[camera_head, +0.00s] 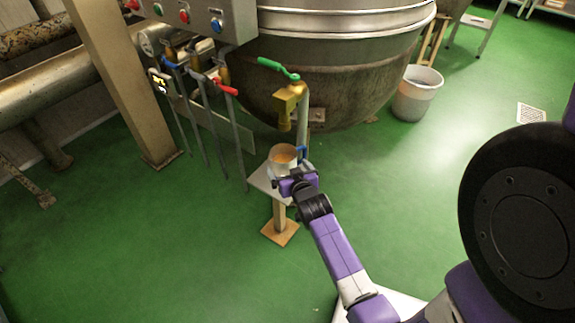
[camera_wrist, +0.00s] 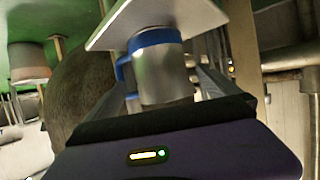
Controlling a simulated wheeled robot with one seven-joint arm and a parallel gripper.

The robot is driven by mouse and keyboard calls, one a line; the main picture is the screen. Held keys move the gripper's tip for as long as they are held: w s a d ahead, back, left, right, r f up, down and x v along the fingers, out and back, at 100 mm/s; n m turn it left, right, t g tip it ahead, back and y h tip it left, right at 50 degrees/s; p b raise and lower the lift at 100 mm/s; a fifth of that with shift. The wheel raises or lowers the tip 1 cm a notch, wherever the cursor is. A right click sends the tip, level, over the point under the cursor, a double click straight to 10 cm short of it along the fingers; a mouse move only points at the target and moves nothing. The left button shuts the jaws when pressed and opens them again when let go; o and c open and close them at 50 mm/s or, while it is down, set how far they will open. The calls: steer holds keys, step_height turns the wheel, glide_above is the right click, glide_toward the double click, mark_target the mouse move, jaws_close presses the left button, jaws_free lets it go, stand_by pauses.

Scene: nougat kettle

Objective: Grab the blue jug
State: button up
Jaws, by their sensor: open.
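The jug (camera_head: 283,158) stands upright on a small square stool (camera_head: 258,179) below the brass tap of the big kettle. It has a pale metal body and a blue handle at its right side. In the wrist view, which is upside down, the jug (camera_wrist: 163,75) shows a silver body with a blue band at its base and a blue handle at the left. My gripper (camera_head: 284,180) is at the near side of the jug. It is open, with the jug in front of and apparently between its fingers (camera_wrist: 172,88); contact cannot be told.
The kettle (camera_head: 340,75) with its brass tap (camera_head: 287,103) and green lever hangs just above and behind the jug. Pipes with red and blue valve handles (camera_head: 225,88) stand to the left. A grey bucket (camera_head: 417,93) is at the right. The green floor in front is clear.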

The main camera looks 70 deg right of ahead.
mark_target(280, 155)
steer(key=b+x, duration=0.2)
steer(key=x, duration=0.4)
steer(key=shift+r, duration=0.2)
steer(key=shift+c, duration=0.2)
steer(key=c, duration=1.8)
steer(key=shift+r, duration=0.15)
steer(key=shift+c, duration=0.9)
steer(key=shift+r, duration=0.1)
